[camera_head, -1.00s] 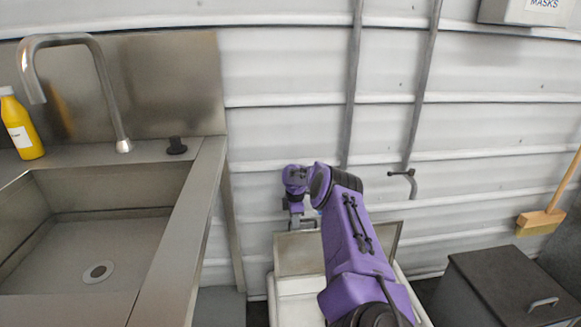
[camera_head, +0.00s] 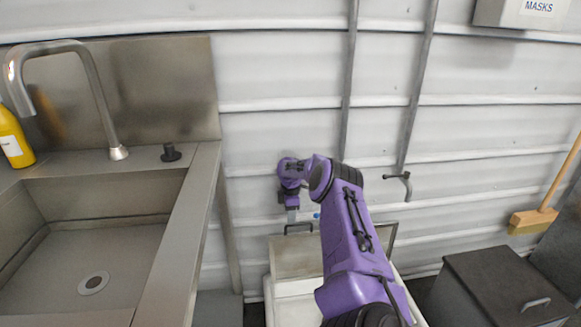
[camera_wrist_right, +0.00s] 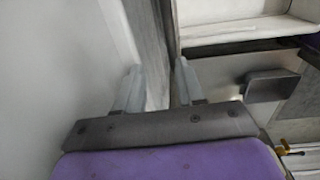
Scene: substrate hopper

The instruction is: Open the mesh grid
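The white hopper (camera_head: 290,309) stands against the wall, low in the head view. A grey-tan panel (camera_head: 293,258), which looks like the mesh grid, stands raised at its back, with a dark handle (camera_head: 299,225) at its top edge. My purple right arm covers the panel's middle and part of the hopper. My right gripper (camera_head: 292,215) is just above and behind the handle, apparently apart from it. In the right wrist view its two fingers (camera_wrist_right: 158,86) are spread, with a grey strip seen between them; contact cannot be told. My left gripper is out of view.
A steel sink (camera_head: 95,250) with a tap fills the left. A dark lidded bin (camera_head: 500,285) stands at the right, with a broom (camera_head: 533,220) beyond it. A pipe hook (camera_head: 402,183) juts from the ribbed wall near my arm.

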